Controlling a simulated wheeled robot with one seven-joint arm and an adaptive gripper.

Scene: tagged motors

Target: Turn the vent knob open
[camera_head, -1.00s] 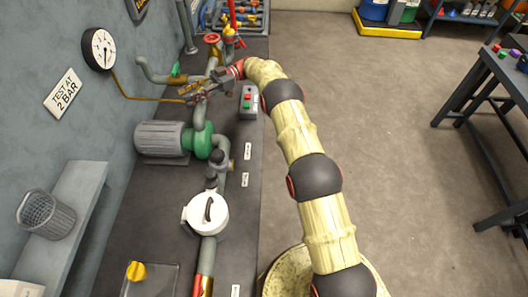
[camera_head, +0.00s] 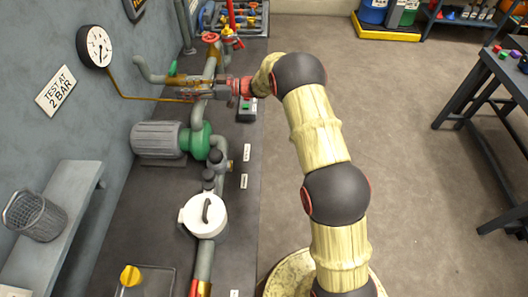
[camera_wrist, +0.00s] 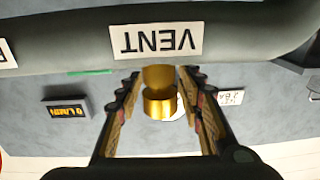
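In the wrist view, a brass round knob (camera_wrist: 160,104) sits just below a grey pipe with an upside-down white VENT label (camera_wrist: 157,41). My gripper (camera_wrist: 162,75) is open, with one finger on each side of the knob. Gaps show between the fingers and the brass, so it is not gripped. In the head view my gripper (camera_head: 186,93) points left among the pipes, below the red handwheel (camera_head: 210,38). The knob is hard to make out there, behind the gripper and pipes.
A pressure gauge (camera_head: 95,46) is on the left wall with a thin copper line to the pipes. A grey and green pump (camera_head: 160,139) and a white-lidded vessel (camera_head: 205,215) stand nearer. A button box (camera_head: 247,110) lies under my wrist.

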